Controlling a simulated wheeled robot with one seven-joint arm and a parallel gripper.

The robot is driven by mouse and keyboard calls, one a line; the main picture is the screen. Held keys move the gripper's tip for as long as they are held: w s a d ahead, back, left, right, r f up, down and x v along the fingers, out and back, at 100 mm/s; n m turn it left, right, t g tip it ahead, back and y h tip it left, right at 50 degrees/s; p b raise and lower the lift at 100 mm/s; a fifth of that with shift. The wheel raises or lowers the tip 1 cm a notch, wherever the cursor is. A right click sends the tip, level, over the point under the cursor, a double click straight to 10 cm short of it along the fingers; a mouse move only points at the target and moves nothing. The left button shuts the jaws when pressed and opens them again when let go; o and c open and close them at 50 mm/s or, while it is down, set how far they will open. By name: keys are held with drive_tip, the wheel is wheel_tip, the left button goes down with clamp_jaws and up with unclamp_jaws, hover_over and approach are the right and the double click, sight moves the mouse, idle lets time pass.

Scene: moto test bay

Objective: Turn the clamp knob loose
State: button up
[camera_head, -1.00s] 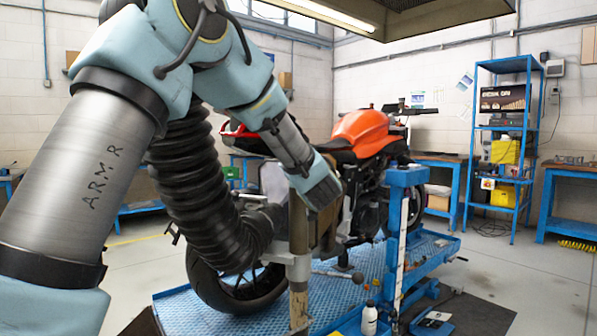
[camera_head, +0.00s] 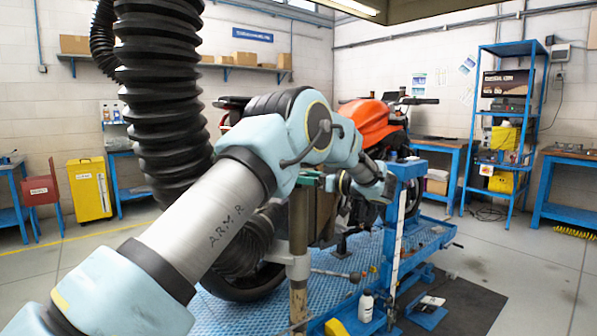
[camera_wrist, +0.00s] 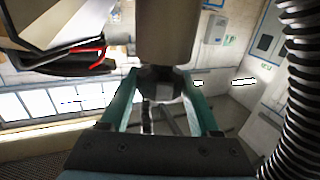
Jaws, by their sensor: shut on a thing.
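In the wrist view the two green fingers of my gripper (camera_wrist: 158,98) stand on either side of a dark faceted knob (camera_wrist: 160,80) and are shut on it. The knob sits against the end of a broad beige-grey post (camera_wrist: 168,35). In the camera_head view my gripper (camera_head: 311,178) reaches in from the right at the top of the upright brown post (camera_head: 299,218). The knob cannot be made out there, being behind the fingers. I cannot tell how tight the knob is.
An orange-tanked motorcycle (camera_head: 367,120) stands on the blue lift platform (camera_head: 265,316) behind the post. A blue upright column (camera_head: 404,215) is close to my wrist on the right. A white bottle (camera_head: 366,306) stands at the front. Open floor (camera_head: 530,270) lies right.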

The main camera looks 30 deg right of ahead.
drive_tip(key=shift+n+g+y, duration=0.5)
drive_tip(key=shift+n+y, duration=0.1)
drive_tip(key=shift+y, duration=0.1)
drive_tip(key=shift+r+p, duration=0.1)
drive_tip(key=shift+p, duration=0.2)
drive_tip(key=o, duration=1.4)
drive_tip(key=shift+c, duration=0.2)
drive_tip(key=b+v, duration=0.3)
drive_tip(key=v, duration=0.7)
drive_tip(key=shift+s+d, duration=0.2)
drive_tip(key=shift+d, duration=0.1)
